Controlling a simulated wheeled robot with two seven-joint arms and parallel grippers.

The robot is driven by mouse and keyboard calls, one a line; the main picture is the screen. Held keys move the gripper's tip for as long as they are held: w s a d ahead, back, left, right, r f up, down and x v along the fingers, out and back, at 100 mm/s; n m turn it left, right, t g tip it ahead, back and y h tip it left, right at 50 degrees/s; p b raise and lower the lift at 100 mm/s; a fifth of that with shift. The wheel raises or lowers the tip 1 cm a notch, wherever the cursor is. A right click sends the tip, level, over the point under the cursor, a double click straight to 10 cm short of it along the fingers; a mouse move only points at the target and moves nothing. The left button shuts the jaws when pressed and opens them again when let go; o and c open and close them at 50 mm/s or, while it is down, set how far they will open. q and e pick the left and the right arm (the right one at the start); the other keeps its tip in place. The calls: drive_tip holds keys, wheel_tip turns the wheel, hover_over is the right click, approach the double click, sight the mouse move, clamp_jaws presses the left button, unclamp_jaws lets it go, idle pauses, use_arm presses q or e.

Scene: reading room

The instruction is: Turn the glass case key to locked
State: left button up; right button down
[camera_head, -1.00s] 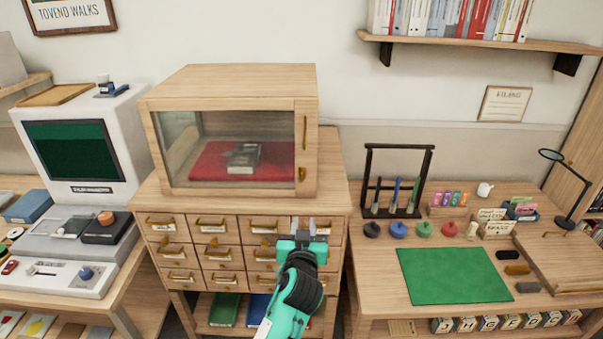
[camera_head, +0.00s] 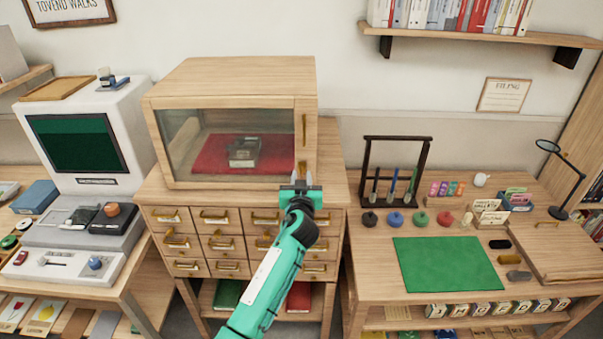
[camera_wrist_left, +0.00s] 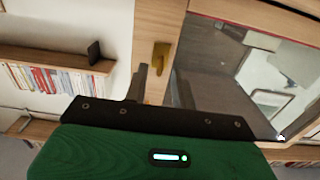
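The glass case (camera_head: 230,78) is a wooden box with a glass front, standing on a drawer cabinet. Its brass key (camera_head: 302,167) sits low on the right-hand door frame, below a long brass handle (camera_head: 304,130). My left gripper (camera_head: 301,178) is just below the key in the head view, fingers pointing up at it and partly covering that area. In the left wrist view, a brass piece that looks like the key (camera_wrist_left: 160,56) lies beyond the two parted fingers (camera_wrist_left: 161,86). The gripper looks open and empty; contact with the key cannot be made out. My right gripper is out of view.
A dark book on a red cloth (camera_head: 205,160) lies behind the glass. The drawer cabinet (camera_head: 333,190) has several brass pulls below. A desk with a green mat (camera_head: 450,265) and a dark rack (camera_head: 366,160) stands right; a computer terminal (camera_head: 130,115) stands left.

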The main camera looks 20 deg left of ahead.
use_arm(q)
drive_tip(key=shift+w+a, duration=0.15)
drive_tip(key=shift+w, duration=0.35)
drive_tip(key=c, duration=0.6)
clamp_jaws()
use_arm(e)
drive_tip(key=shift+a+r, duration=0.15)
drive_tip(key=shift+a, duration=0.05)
